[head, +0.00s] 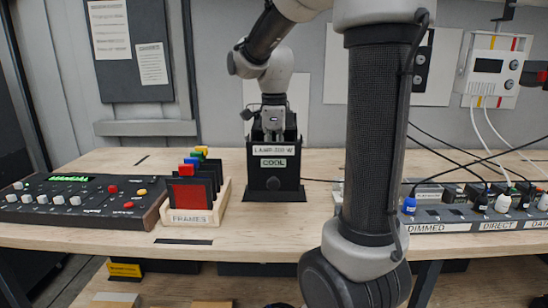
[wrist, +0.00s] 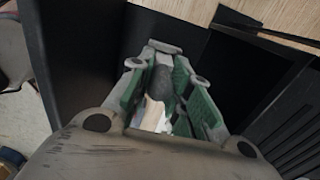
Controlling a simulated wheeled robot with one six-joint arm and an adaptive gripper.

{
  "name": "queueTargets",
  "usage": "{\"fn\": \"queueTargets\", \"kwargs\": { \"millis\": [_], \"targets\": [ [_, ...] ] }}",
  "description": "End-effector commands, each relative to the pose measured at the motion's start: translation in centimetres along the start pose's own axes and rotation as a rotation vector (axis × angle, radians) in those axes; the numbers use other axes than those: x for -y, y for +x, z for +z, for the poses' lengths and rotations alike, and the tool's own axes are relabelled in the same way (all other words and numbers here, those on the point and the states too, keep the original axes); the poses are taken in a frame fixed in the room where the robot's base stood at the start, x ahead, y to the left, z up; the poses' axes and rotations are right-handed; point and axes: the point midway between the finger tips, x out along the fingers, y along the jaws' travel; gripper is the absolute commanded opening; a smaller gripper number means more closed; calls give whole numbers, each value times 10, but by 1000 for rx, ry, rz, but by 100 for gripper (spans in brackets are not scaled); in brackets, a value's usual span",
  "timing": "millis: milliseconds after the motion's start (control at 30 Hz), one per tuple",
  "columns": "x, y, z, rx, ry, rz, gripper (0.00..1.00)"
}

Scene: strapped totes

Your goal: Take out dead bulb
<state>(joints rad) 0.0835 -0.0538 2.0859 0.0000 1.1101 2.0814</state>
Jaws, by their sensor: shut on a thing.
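The black lamp housing (head: 272,183) stands upright on the wooden table, with labels on its front, the lower one reading "COOL". My gripper (head: 273,130) points down into the open top of this housing. In the wrist view its two fingers with green pads (wrist: 162,85) are closed on the bulb (wrist: 155,112), of which a pale part and a dark grey part show between them. The black housing walls (wrist: 75,50) surround the fingers. The bulb's lower end and its socket are hidden, so I cannot tell whether it is seated.
A wooden rack of coloured frames (head: 190,217) stands just left of the housing. A control desk (head: 80,200) is at the far left. A power strip labelled "DIMMED" and "DIRECT" (head: 470,220) with plugs and cables lies at right. Bare table (head: 265,228) shows in front of the housing.

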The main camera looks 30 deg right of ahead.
Motion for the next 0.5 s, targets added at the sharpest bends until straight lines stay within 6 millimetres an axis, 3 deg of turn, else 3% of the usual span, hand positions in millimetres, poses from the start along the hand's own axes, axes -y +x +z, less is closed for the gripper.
{"fn": "queueTargets", "kwargs": {
  "millis": [500],
  "targets": [
    [0,-34,0,1,0,-2,0]
  ]
}}
